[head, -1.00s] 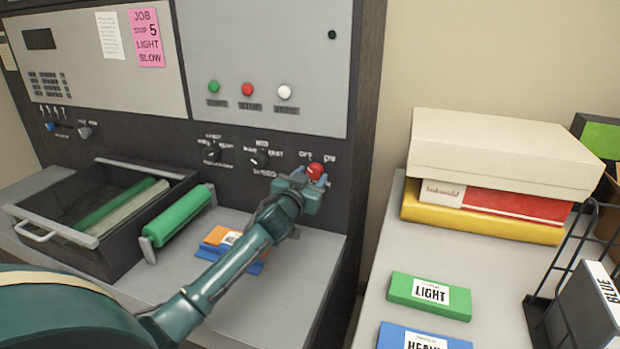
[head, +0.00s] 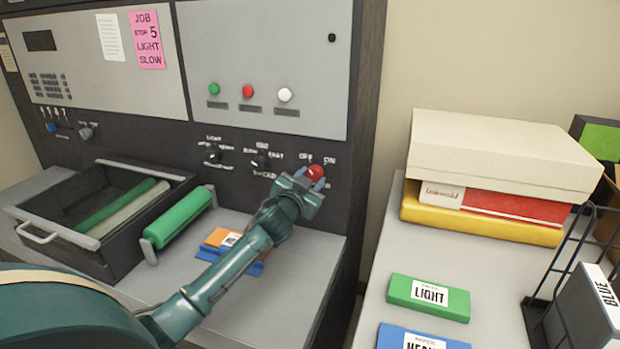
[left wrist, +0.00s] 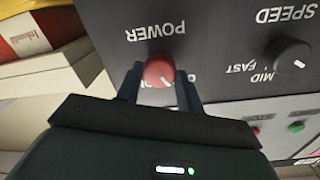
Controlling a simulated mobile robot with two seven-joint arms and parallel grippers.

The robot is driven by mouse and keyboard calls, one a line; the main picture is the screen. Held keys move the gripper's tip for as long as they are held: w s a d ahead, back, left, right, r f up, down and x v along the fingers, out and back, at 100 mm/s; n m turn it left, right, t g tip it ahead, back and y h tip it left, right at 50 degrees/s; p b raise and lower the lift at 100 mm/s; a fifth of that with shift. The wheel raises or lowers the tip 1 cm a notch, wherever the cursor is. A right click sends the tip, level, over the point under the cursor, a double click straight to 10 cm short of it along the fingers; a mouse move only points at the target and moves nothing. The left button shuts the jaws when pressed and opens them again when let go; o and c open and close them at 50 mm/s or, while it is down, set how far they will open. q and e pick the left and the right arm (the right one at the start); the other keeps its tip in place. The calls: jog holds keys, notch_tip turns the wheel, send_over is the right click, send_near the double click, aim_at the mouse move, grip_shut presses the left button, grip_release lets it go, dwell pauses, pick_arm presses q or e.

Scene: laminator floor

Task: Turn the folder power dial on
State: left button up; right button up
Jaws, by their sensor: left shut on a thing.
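The red power dial (head: 316,172) is on the dark lower panel of the machine, under OFF and ON marks. In the left wrist view the red dial (left wrist: 159,71) sits below the word POWER, which appears upside down, and a pale pointer line shows on it. My left gripper (head: 312,182) has its fingers on either side of the dial, shut on it; the fingers also show in the left wrist view (left wrist: 158,88). Part of the ON/OFF lettering is hidden behind the dial and gripper in the left wrist view. My right gripper is not in view.
A black speed dial (head: 261,161) and another black dial (head: 212,155) are left of the power dial.

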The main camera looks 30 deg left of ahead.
pick_arm(q)
jog(key=m, duration=1)
jog(key=shift+r+m+y, duration=0.1)
jog(key=shift+m+y, duration=0.2)
jog(key=shift+m, duration=2.1)
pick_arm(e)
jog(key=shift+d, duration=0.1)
pick_arm(q)
jog(key=o, duration=1)
jog(key=b+v, duration=0.1)
jog(key=v, duration=1.2)
jog(key=shift+r+b, duration=0.15)
jog(key=shift+b, duration=0.15)
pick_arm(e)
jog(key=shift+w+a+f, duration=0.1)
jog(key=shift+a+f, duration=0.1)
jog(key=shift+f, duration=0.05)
